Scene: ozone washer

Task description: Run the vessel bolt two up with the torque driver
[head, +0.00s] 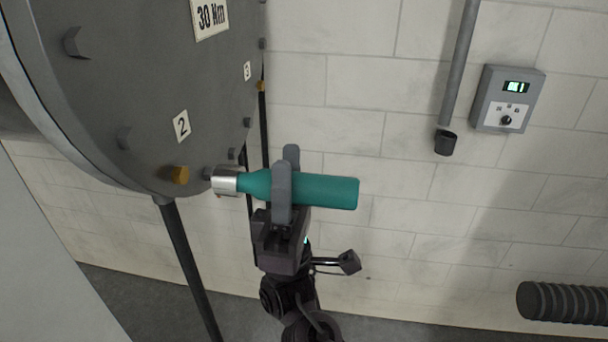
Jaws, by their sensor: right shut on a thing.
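The torque driver (325,191) has a teal body and a silver socket (226,180) at its left end. My right gripper (287,160) is shut around the teal body, holding it nearly level with the socket towards the vessel. The grey vessel (130,75) fills the upper left. My left gripper is out of view.
A plate marked 3 (247,71) and a 30 Nm plate (210,17) are on the vessel. Dark legs (190,265) stand below it. A grey control box (507,99) and a pipe (457,75) are on the block wall. A ribbed hose (565,302) is at lower right.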

